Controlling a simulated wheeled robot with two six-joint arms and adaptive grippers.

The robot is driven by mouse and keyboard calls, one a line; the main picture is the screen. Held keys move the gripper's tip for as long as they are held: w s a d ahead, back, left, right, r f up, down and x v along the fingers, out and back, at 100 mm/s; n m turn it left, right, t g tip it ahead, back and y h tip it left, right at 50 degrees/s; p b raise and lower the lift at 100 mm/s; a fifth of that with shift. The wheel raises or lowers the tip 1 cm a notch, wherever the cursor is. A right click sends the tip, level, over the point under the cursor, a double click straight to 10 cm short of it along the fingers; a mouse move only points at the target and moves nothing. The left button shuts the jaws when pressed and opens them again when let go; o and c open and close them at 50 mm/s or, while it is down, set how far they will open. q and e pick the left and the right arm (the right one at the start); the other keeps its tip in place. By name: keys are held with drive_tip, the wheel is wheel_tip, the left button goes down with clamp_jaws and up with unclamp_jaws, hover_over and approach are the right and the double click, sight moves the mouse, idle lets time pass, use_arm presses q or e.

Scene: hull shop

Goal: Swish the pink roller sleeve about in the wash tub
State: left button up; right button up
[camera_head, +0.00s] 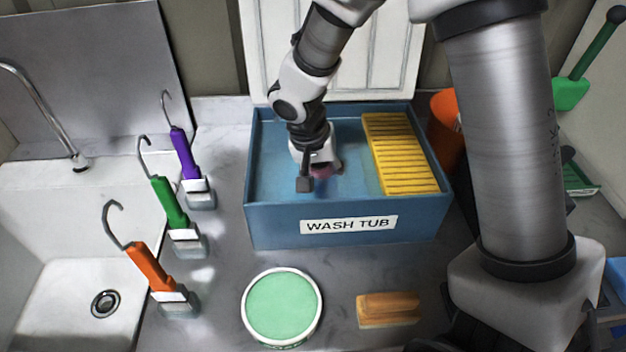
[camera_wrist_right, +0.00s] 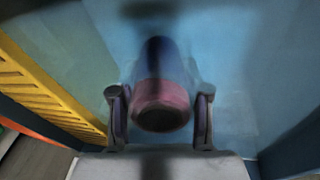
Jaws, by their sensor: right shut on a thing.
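The blue wash tub (camera_head: 270,225), labelled WASH TUB, stands on the counter with bluish water in it. My right gripper (camera_head: 320,178) reaches down into the tub left of its middle. It is shut on the pink roller sleeve (camera_head: 322,171), which is mostly hidden by the gripper in the head view. In the right wrist view the sleeve (camera_wrist_right: 160,104) sits between the two fingers of the gripper (camera_wrist_right: 160,118). Its near end is pink and its far part looks dark blue and blurred. My left gripper is not in view.
A yellow ribbed rack (camera_head: 400,152) fills the tub's right side. A round green-topped container (camera_head: 282,305) and a wooden block (camera_head: 388,309) lie in front. An orange bucket (camera_head: 446,122) is behind right.

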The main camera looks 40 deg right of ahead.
drive_tip(key=shift+w+a+r+p, duration=0.1)
drive_tip(key=shift+w+a+p, duration=0.4)
drive_tip(key=shift+a+p, duration=0.35)
drive_tip(key=shift+w+a+r+p, duration=0.1)
drive_tip(key=shift+w+a+p, duration=0.35)
drive_tip(key=shift+a+p, duration=0.35)
drive_tip(key=shift+w+a+f, duration=0.15)
drive_tip(key=shift+w+a, duration=0.1)
drive_tip(key=shift+a, duration=0.1)
drive_tip(key=shift+f, duration=0.1)
drive_tip(key=shift+d, duration=0.15)
drive_tip(key=shift+s+d+f+b, duration=0.15)
drive_tip(key=shift+s+d+b, duration=0.05)
drive_tip(key=shift+b, duration=0.1)
drive_tip(key=s+d+b, duration=0.1)
drive_tip(key=d+b, duration=0.2)
drive_tip(key=shift+s, duration=0.4)
drive_tip(key=shift+s+d, duration=0.15)
drive_tip(key=shift+d, duration=0.05)
drive_tip(key=shift+r, duration=0.2)
drive_tip(key=shift+a, duration=0.1)
